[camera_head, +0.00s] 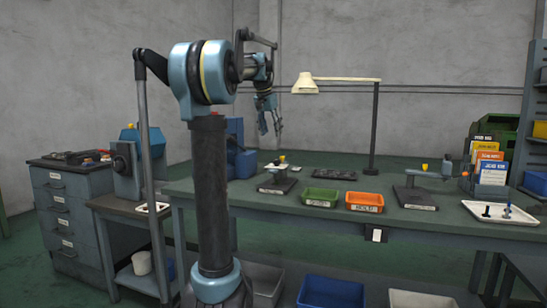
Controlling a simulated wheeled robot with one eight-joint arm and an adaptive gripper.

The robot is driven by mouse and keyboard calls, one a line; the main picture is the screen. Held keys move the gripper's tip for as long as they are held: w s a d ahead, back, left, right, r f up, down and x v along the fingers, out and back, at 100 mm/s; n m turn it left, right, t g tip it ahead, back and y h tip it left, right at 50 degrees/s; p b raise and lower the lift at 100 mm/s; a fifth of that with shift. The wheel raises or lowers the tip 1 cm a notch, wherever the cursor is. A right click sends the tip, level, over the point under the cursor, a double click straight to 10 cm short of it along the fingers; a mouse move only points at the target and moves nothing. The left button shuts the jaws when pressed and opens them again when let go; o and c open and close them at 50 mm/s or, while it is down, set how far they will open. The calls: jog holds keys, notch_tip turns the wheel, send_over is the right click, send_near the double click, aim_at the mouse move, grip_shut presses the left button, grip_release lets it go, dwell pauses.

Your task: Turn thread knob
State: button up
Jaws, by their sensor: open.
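My gripper (271,131) hangs open and empty above the green workbench (395,172), fingers pointing down. It is in the air, apart from everything on the bench. I cannot tell for certain which part is the thread knob. A small fixture on a dark base (276,185), with a yellow knob-like part (282,159), stands on the bench below my gripper. A second fixture (415,195) with a yellow part (424,168) stands further right. A blue-grey machine (125,168) at the left has a small orange-yellow part on top, too small to make out.
A green bin (321,197) and an orange bin (364,202) sit at the front edge. A desk lamp (374,128) stands behind them. A white tray (498,213) with small parts lies at the right. A drawer cabinet (70,210) stands at the left.

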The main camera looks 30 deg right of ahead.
aim_at(276, 160)
jog(key=w+d+f+n, duration=0.1)
jog(key=f, duration=0.3)
jog(key=d+f+n, duration=0.1)
jog(key=d+f, duration=0.1)
jog(key=f, duration=0.3)
jog(key=w+d+f+n+t, duration=0.1)
jog(key=f, duration=0.3)
jog(key=shift+w+d+f+n, duration=0.2)
jog(key=shift+w+d+n, duration=0.1)
dwell(0.3)
jog(key=c, duration=1)
